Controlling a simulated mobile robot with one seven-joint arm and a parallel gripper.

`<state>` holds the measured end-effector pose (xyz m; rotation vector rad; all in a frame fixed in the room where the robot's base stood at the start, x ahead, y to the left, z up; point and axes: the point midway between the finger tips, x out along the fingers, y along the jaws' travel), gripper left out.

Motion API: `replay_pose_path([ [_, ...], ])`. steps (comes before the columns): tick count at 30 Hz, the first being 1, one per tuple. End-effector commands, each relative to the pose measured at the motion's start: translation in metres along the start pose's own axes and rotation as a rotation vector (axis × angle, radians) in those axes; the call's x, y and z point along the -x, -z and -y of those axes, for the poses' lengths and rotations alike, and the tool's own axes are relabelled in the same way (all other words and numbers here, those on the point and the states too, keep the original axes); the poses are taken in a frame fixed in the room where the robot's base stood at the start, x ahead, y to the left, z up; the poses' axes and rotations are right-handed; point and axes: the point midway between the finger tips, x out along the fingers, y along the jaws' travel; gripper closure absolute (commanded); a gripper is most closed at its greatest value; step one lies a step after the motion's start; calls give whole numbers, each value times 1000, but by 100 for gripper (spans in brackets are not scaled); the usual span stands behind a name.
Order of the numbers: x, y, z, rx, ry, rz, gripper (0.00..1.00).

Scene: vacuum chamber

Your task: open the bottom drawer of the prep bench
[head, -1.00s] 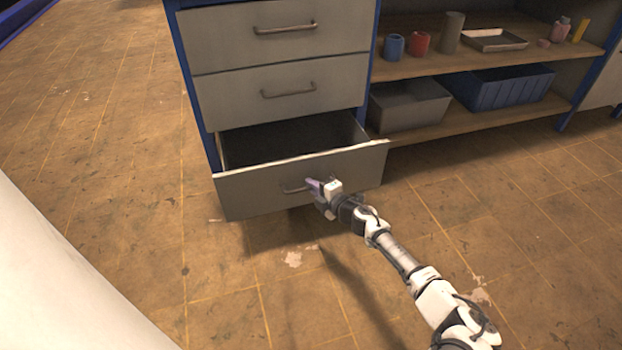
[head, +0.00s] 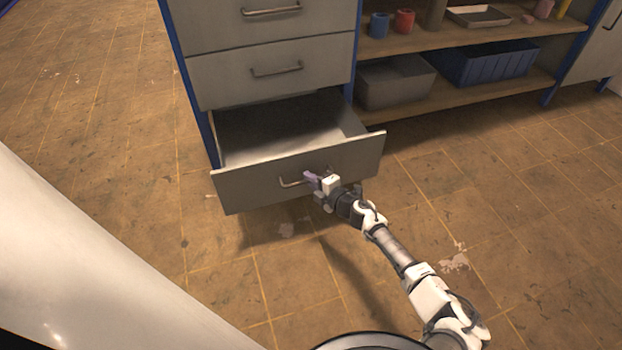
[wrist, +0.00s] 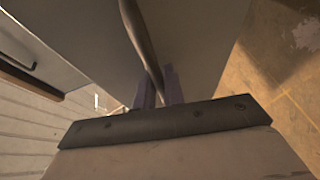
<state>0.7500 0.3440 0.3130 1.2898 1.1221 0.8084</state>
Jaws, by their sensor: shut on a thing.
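The bottom drawer (head: 300,172) of the prep bench is pulled out, and its empty-looking pale inside (head: 285,130) shows from above. Its bar handle (head: 290,184) is on the grey front. My gripper (head: 312,180) is at the right part of this handle, shut on it. In the wrist view the handle (wrist: 142,40) runs down between my gripper's two fingers (wrist: 158,88). The fingers partly hide the handle in both views.
The middle drawer (head: 270,72) and top drawer above are shut. To the right, open shelves hold a grey bin (head: 395,82), a blue bin (head: 485,64) and small items. The floor (head: 520,190) before the bench is clear.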

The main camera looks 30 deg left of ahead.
Motion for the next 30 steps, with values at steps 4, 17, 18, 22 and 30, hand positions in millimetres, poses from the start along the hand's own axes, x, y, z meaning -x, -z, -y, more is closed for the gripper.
replay_pose_path([
  [4, 0, 0, 0, 0, 0, 0, 80],
  [17, 2, -1, -1, 0, 0, 1, 68],
  [18, 4, -1, -1, 0, 0, 1, 68],
  [22, 18, -2, -2, -1, 0, 3, 68],
  [30, 68, -2, -3, -1, 0, 4, 68],
])
